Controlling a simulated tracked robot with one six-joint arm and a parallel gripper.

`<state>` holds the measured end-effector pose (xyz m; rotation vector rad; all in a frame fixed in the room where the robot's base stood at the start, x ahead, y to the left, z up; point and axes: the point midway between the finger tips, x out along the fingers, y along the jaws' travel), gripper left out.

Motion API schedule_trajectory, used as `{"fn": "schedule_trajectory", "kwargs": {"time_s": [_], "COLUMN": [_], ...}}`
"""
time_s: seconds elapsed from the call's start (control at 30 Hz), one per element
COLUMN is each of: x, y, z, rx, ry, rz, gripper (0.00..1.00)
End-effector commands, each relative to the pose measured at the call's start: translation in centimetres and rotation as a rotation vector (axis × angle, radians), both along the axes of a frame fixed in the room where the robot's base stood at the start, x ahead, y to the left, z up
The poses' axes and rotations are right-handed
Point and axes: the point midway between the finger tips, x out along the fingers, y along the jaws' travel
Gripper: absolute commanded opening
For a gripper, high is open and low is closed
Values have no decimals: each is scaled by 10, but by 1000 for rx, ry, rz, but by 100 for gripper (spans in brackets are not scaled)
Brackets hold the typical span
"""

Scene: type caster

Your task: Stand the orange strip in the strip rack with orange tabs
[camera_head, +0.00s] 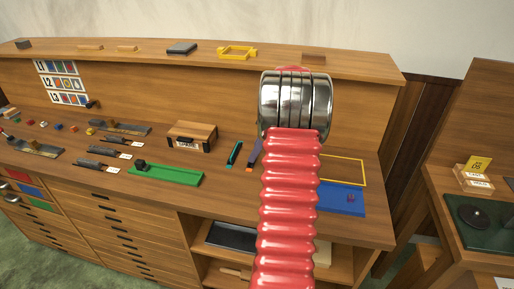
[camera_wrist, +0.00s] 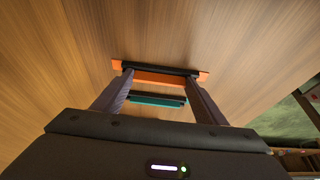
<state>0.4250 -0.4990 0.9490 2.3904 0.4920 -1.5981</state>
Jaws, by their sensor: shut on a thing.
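In the wrist view, my gripper (camera_wrist: 159,80) is shut on the orange strip (camera_wrist: 158,79), with one finger at each end of it. The strip lies right along the near side of the black rack (camera_wrist: 160,69). The rack's orange tabs (camera_wrist: 203,76) stick out beyond both fingertips. I cannot tell whether the strip's lower edge is inside the rack or just above or beside it. In the head view, my red arm hides most of this spot. A small orange piece (camera_head: 249,169), likely a rack tab, shows just left of the arm.
A second dark rack with teal (camera_wrist: 156,100) is close by, between my fingers in the wrist view; it also shows in the head view (camera_head: 234,153). A wooden box (camera_head: 192,135), a green tray (camera_head: 166,175) and a blue mat (camera_head: 341,199) are on the bench.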

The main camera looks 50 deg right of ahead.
Motion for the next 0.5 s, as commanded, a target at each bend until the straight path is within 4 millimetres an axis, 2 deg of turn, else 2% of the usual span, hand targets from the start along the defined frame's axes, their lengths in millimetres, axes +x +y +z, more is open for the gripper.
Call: {"fn": "schedule_trajectory", "kwargs": {"time_s": [0.03,0.07,0.37,0.5], "x": [0,0,0,0], "y": [0,0,0,0], "z": [0,0,0,0], "rx": [0,0,0,0], "ry": [0,0,0,0], "rz": [0,0,0,1], "gripper": [42,66,87,87]}}
